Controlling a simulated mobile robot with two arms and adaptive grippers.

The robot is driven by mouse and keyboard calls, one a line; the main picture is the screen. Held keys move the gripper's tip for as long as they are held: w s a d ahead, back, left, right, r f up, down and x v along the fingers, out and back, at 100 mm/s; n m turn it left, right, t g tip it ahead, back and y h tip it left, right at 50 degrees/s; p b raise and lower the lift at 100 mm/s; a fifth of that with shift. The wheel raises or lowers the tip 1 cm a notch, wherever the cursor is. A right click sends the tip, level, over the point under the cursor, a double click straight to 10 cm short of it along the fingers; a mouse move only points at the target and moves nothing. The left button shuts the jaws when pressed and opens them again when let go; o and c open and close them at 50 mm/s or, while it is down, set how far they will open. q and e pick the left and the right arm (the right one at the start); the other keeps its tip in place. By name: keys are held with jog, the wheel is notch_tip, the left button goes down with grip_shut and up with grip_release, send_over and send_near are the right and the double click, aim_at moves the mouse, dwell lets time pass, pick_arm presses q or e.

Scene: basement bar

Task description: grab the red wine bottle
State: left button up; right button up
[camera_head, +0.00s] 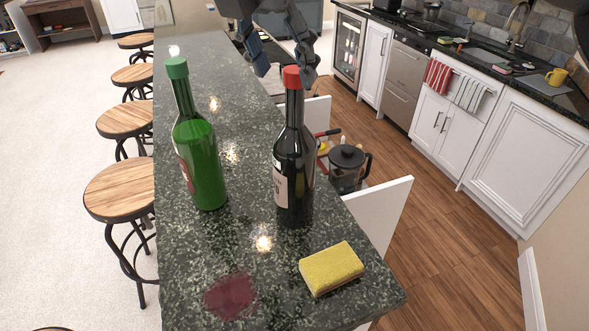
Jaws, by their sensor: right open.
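The red wine bottle (295,167), dark with a red cap and a pale label, stands upright on the dark green granite counter (245,302). My right gripper (284,68) is open at the top of the head view, with its fingers on either side of the picture area around and above the red cap. It looks farther away than the bottle, and I see no contact. The cap covers part of the view between the fingers. My left gripper is not in view.
A green bottle (199,160) stands left of the wine bottle. A yellow sponge (331,268) and a dark red stain (230,296) lie nearer. A coffee press (346,168) sits lower, right of the counter. Several stools (119,189) line its left side.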

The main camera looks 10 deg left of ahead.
aim_at(295, 125)
jog(key=x, duration=0.3)
jog(key=shift+w+r, duration=0.15)
jog(key=p+x, duration=0.2)
jog(key=x, duration=0.1)
jog(key=shift+p, duration=0.35)
jog(key=shift+s+x, duration=0.2)
jog(key=shift+x, duration=1)
jog(key=shift+w+f, duration=0.1)
jog(key=shift+f, duration=0.25)
grip_shut()
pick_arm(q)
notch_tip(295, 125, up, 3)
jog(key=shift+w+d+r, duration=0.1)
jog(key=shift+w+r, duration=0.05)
pick_arm(e)
jog(key=shift+r, duration=0.15)
